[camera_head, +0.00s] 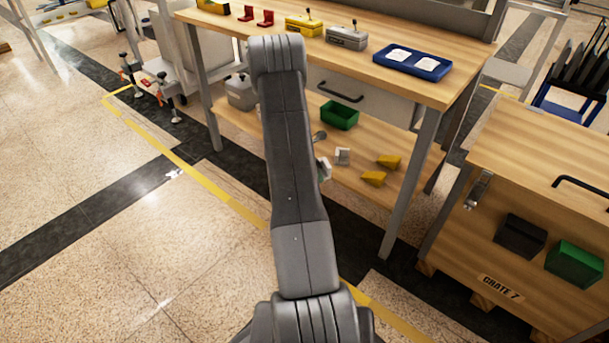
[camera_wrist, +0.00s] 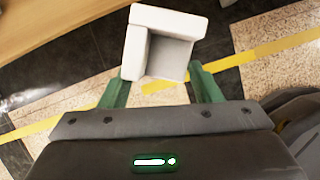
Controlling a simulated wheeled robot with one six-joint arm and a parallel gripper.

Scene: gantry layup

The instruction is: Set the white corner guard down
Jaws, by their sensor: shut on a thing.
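The white corner guard (camera_wrist: 158,42) is an L-walled block between the green fingers of my gripper (camera_wrist: 158,74) in the wrist view. My gripper is shut on it and holds it over the floor, close to a wooden edge. In the head view my arm hides most of the gripper; a pale green and white bit (camera_head: 324,169) shows at the arm's right side.
Two yellow wedge-like pieces (camera_head: 388,161) and a green bin (camera_head: 339,115) are on the lower shelf. The workbench top (camera_head: 290,42) above carries a blue tray (camera_head: 412,63) and metal boxes. A bench leg (camera_head: 410,185) and wooden crate (camera_head: 520,230) stand to the right.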

